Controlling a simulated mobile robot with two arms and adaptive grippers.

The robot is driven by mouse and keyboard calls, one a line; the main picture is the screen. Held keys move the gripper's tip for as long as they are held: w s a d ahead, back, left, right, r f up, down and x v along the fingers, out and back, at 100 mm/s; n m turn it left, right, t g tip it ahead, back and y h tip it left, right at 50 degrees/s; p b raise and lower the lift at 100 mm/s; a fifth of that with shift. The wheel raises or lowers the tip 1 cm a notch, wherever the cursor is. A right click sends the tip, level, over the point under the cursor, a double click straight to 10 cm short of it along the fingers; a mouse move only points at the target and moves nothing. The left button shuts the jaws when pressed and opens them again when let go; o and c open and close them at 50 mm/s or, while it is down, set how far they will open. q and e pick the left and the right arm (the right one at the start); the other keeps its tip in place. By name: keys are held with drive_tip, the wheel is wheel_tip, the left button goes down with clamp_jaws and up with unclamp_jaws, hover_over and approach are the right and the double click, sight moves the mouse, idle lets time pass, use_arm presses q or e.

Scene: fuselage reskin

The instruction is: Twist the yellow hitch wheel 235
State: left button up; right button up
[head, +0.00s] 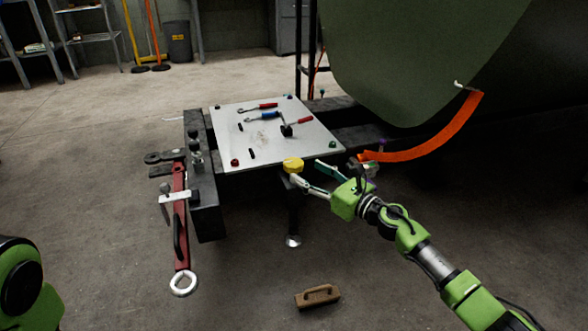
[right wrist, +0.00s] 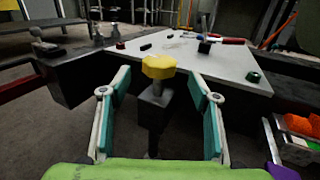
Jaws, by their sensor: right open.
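The yellow hitch wheel (head: 293,165) sits on a dark post at the front edge of the metal-topped bench. In the right wrist view the wheel (right wrist: 158,67) is upright on its stem, centred between and beyond the fingertips. My right gripper (head: 307,174) is open, its fingers spread to either side of the line to the wheel. In the right wrist view the fingers (right wrist: 157,90) appear apart from the wheel, with nothing between the pads. My left arm shows only as a green and black part at the lower left of the head view; its gripper is out of sight.
A metal plate (head: 272,149) with several hand tools lies behind the wheel. A red tow bar (head: 181,220) hangs at the left. An orange strap (head: 440,136) hangs from the large green panel (head: 415,50) at the right. A brown block (head: 317,296) lies on the floor.

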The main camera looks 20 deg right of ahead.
sight(300, 168)
drive_tip(key=b+x, duration=0.2)
drive_tip(key=x, duration=0.3)
drive_tip(key=shift+w+a+f, duration=0.1)
drive_tip(key=shift+w, duration=0.15)
drive_tip(key=shift+w+a, duration=0.3)
drive_tip(key=shift+w, duration=0.3)
drive_tip(key=c, duration=1.1)
